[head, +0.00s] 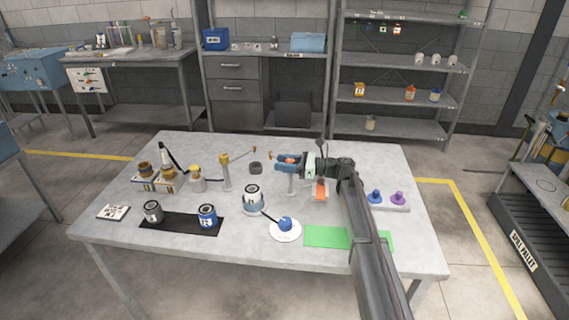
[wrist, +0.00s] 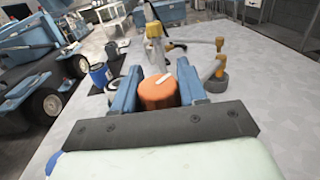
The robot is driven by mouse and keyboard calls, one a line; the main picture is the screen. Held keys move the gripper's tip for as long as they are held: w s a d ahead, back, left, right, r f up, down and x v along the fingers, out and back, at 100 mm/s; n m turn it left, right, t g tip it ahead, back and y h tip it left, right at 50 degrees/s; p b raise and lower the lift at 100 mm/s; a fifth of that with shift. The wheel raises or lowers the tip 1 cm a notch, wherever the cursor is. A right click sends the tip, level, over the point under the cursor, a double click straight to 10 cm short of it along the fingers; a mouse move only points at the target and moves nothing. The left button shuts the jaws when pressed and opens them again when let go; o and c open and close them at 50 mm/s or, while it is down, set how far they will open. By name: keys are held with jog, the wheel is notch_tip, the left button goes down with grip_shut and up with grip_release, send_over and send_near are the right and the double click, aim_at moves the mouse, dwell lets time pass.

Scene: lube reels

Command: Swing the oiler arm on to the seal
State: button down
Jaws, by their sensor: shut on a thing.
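My gripper (head: 281,162) is over the middle right of the table, its blue fingers pointing left. In the wrist view, the gripper (wrist: 159,77) is shut on an orange cylinder (wrist: 158,97) with a white mark on top.
Two cans stand on a black mat (head: 180,226) at left. Blue and purple knobs (head: 387,197) sit at right. The back right is clear.

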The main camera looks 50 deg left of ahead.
jog(key=shift+s+d+n+g+h, duration=0.1)
jog(key=shift+d+n+g+h, duration=0.1)
jog(key=shift+n+g+h, duration=1.5)
jog(key=shift+s+d+n+g+h, duration=0.15)
jog(key=shift+n+g+h, duration=0.95)
jog(key=shift+h, duration=1.1)
jog(key=shift+d+n, duration=0.1)
jog(key=shift+n, duration=0.2)
jog(key=c, duration=0.7)
grip_release()
jog(key=shift+w, duration=0.1)
jog(key=v, duration=0.7)
jog(key=shift+w+r, duration=0.15)
